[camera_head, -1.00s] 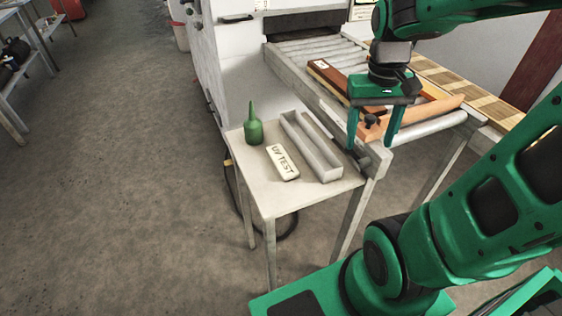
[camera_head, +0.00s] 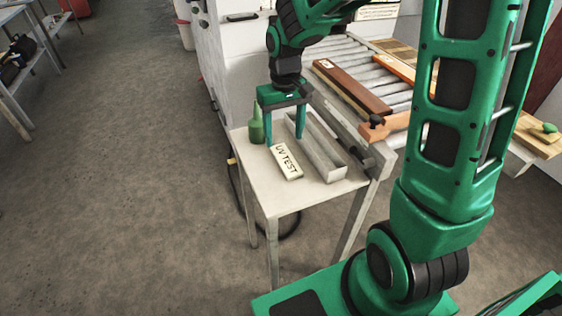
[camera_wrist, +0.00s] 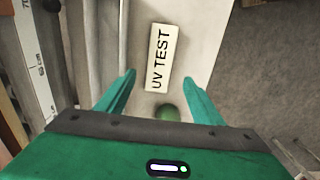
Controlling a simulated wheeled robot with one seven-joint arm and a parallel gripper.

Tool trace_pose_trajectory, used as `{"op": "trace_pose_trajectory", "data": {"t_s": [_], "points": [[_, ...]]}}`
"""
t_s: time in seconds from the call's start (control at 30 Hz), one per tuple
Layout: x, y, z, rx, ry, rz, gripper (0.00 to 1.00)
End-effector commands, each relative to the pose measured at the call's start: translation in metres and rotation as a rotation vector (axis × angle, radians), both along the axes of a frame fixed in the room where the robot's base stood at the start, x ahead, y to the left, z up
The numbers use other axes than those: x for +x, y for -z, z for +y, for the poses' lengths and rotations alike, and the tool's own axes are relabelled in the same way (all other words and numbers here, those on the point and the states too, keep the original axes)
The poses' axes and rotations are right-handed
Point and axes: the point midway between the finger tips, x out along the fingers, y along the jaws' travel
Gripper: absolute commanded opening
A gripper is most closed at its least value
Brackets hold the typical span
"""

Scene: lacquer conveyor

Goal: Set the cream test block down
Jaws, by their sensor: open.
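The cream test block (camera_head: 287,161), marked "UV TEST", lies flat on the small side table (camera_head: 310,192). It also shows in the wrist view (camera_wrist: 161,58), lying between and beyond the fingertips. My gripper (camera_head: 284,142) is open and empty above the table, just behind the block, with its fingers pointing down. In the wrist view my gripper (camera_wrist: 165,78) has its two fingers well apart, and no contact with the block shows.
A green bottle (camera_head: 256,126) stands on the table behind the block, close to my left finger. A grey open trough (camera_head: 318,152) lies right of the block. The roller conveyor (camera_head: 365,60) with a brown bar (camera_head: 350,86) is further right.

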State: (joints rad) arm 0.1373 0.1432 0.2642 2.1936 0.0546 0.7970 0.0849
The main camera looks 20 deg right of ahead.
Motion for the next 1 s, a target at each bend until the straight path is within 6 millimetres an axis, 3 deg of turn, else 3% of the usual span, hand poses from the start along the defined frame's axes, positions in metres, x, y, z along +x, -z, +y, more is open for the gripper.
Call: {"op": "trace_pose_trajectory", "data": {"t_s": [0.3,0.6,0.93,1.0], "points": [[-0.001,0.025,0.000,0.000,0.000,0.002,0.61],[-0.001,0.064,-0.002,0.000,0.000,0.003,0.61],[-0.001,0.071,-0.001,-0.001,0.000,-0.001,0.61],[-0.001,0.071,-0.001,-0.001,0.000,-0.001,0.47]]}}
